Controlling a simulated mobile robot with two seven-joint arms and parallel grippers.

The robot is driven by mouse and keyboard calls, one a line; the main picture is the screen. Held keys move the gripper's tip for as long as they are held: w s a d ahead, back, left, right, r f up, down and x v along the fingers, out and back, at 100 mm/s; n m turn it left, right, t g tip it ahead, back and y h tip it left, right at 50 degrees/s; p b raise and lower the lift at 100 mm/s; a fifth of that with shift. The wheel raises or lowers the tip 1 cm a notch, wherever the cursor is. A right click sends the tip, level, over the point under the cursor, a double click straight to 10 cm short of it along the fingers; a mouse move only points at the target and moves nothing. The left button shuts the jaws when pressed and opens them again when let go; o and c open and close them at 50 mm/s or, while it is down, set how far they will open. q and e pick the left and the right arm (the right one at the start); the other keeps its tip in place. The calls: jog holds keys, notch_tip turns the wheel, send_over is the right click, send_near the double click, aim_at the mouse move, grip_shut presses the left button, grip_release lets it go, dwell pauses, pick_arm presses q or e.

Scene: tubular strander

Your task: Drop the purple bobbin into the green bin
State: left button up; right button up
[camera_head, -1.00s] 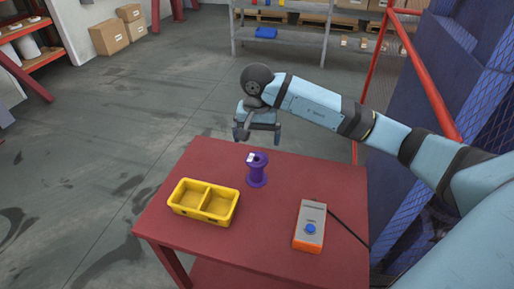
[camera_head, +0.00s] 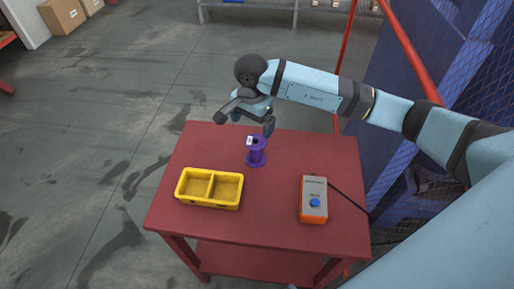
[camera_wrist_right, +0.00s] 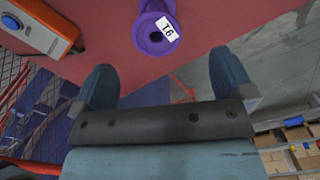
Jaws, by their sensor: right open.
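The purple bobbin (camera_head: 257,157) stands upright on the red table, with a white label on its top flange. It also shows in the right wrist view (camera_wrist_right: 154,30), at the top middle, labelled "19" or "61". My right gripper (camera_head: 244,122) is open and empty, just behind and above the bobbin. In the right wrist view its spread fingers (camera_wrist_right: 163,68) point towards the bobbin, which is beyond the tips and not between them. No green bin shows; a yellow two-compartment bin (camera_head: 211,174) stands empty at the left of the table. My left gripper is not in view.
An orange and grey control box (camera_head: 313,200) with a blue button and a cable sits on the table's right. The red table (camera_head: 262,215) is bare between box and bin. A red-framed mesh fence (camera_head: 410,60) stands to the right. Shelving is at the back.

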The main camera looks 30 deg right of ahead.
send_over(256, 142)
jog(key=a, duration=0.1)
notch_tip(256, 142, down, 4)
jog(key=f, duration=0.1)
jog(key=shift+s+a+f, duration=0.2)
jog(key=shift+s, duration=0.15)
jog(key=f+p, duration=0.1)
jog(key=f, duration=0.1)
jog(key=d+f, duration=0.1)
jog(key=f, duration=0.1)
jog(key=shift+s+f+p, duration=0.1)
jog(key=shift+f+p, duration=0.1)
jog(key=shift+p, duration=0.15)
jog(key=shift+f, duration=0.25)
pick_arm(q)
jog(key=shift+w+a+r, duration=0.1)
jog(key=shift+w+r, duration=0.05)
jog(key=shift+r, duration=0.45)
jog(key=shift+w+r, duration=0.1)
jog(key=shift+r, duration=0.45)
pick_arm(e)
jog(key=c, duration=1.1)
jog(key=shift+o, duration=0.2)
jog(key=shift+r, duration=0.1)
jog(key=shift+r, duration=0.5)
pick_arm(q)
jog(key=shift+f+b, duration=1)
jog(key=shift+b, duration=0.1)
pick_arm(e)
notch_tip(256, 142, up, 19)
